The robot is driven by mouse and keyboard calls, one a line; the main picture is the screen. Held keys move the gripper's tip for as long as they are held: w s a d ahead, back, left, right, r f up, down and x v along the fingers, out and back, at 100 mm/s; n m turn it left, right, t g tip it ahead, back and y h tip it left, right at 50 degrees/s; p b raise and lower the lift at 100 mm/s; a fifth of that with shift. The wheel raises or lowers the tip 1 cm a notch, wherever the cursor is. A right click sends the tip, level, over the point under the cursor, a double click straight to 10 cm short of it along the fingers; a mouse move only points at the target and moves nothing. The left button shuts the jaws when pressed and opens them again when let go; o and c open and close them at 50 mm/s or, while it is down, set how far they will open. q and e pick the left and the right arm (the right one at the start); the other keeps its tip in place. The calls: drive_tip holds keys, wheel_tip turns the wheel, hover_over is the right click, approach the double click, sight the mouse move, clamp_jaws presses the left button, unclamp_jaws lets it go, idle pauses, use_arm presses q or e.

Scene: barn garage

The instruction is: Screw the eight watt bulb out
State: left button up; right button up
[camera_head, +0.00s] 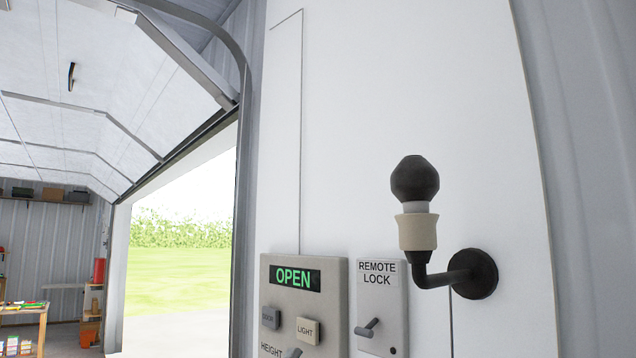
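A dark, rounded bulb (415,179) stands upright in a cream socket (417,231) in the head view, right of centre. A white collar shows between the dark bulb and the socket. The socket sits on a black bent wall bracket (455,273) fixed to the white wall panel. No wattage marking is readable on the bulb. Neither of my grippers is in the head view, and nothing touches the bulb.
A control box (304,303) with a lit OPEN sign and a REMOTE LOCK box (380,308) with a lever are on the wall below left of the bulb. The raised garage door (110,90) and open doorway lie left. The space around the bulb is clear.

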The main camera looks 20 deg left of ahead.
use_arm(q)
drive_tip(key=s+d+r+m+g+h, duration=0.3)
drive_tip(key=r+m+g+h, duration=0.25)
drive_tip(key=m, duration=0.25)
drive_tip(key=s+d+r+m+g+h, duration=0.3)
drive_tip(key=r+m+g+h, duration=0.2)
drive_tip(key=m+g+h, duration=0.3)
drive_tip(key=m+t+y, duration=0.2)
drive_tip(key=m+y, duration=0.8)
drive_tip(key=y, duration=0.3)
approach(398, 192)
drive_tip(key=p+x, duration=0.5)
drive_tip(key=x, duration=0.7)
drive_tip(key=shift+r+p, duration=0.15)
drive_tip(key=shift+p, duration=0.2)
drive_tip(key=shift+w+d, duration=0.35)
